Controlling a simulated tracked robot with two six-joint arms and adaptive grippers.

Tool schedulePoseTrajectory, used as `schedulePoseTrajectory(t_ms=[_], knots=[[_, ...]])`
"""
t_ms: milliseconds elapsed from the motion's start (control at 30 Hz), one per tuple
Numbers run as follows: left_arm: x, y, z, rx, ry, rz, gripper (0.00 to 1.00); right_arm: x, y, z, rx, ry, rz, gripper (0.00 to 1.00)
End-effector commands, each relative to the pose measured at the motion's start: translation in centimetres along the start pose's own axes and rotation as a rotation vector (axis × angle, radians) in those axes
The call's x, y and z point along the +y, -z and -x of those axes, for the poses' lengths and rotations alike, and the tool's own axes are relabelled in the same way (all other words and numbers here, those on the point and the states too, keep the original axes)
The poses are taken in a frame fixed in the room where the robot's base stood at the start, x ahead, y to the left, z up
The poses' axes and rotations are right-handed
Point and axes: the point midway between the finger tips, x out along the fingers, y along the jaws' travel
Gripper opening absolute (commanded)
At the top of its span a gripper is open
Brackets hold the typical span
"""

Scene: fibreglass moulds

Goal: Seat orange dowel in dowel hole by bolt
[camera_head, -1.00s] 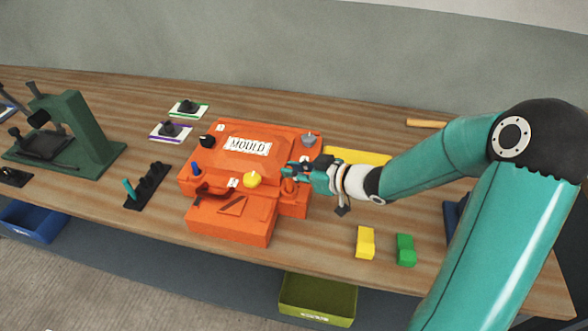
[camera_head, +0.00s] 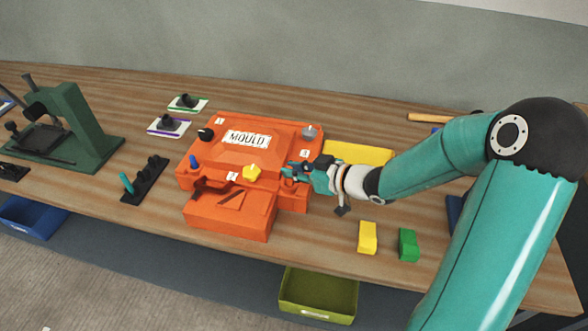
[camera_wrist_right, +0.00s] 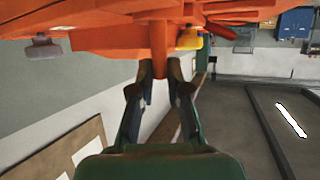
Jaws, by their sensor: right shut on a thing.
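The orange mould (camera_head: 226,155) lies on the bench with a yellow knob-like fitting (camera_head: 252,173) at its front right corner. My right gripper (camera_head: 288,172) is at the mould's right front, beside the yellow fitting. In the right wrist view, my right gripper (camera_wrist_right: 159,88) is shut on the orange dowel (camera_wrist_right: 159,58). The dowel stands between the fingers and its far end meets orange mould parts. I cannot tell whether it is in a hole. In the head view the gripper hides the dowel and the spot below it. My left gripper is not in view.
A yellow block (camera_head: 367,238) and a green block (camera_head: 408,245) lie right of the mould. A black rack (camera_head: 147,180) with a teal peg stands left. A green press (camera_head: 75,135) is farther left. An olive bin (camera_head: 318,295) sits below the bench edge.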

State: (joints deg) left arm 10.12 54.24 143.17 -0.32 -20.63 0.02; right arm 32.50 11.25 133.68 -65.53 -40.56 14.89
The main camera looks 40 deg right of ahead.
Motion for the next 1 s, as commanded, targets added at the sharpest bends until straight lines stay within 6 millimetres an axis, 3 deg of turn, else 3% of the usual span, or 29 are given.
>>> schedulePoseTrajectory(t_ms=[667,700,833,867,1000], knots=[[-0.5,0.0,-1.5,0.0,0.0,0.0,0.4,0.0,-1.7,-0.7,0.0,0.0,0.0,0.0],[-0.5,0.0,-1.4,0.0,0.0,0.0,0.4,0.0,-1.6,-0.7,0.0,0.0,0.0,0.19],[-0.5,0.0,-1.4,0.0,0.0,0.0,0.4,0.0,-1.6,-0.7,0.0,0.0,0.0,0.4],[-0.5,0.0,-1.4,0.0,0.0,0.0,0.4,0.0,-1.6,-0.7,0.0,0.0,0.0,0.45],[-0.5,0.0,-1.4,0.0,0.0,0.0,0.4,0.0,-1.6,-0.7,0.0,0.0,0.0,0.45]])
